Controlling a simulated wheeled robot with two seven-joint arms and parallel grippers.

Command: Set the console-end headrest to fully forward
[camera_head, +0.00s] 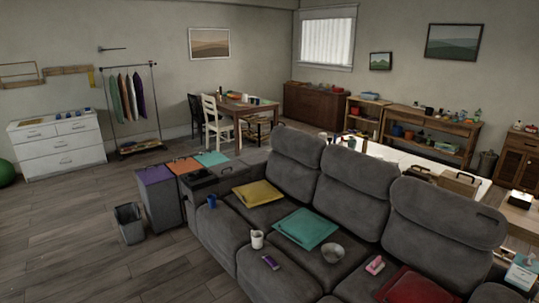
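A grey reclining sofa (300,240) fills the lower right, with three headrests along its back. The left headrest (297,146) tops the back nearest a dark console-like block (215,180) at the sofa's left end. The middle headrest (352,172) and the right headrest (445,210) follow along the back. The right one is nearest to me and looks largest, with a small dark slot near its right edge. The left headrest's exact tilt is hard to tell from here. Neither of my grippers is in view.
A yellow folded cloth (258,193), teal cloth (305,229), white mug (257,239), metal bowl (333,253) and red cloth (417,288) lie on the seats. Coloured-lid bins (160,200) and a grey wastebasket (129,223) stand left of the sofa. Floor at left is clear.

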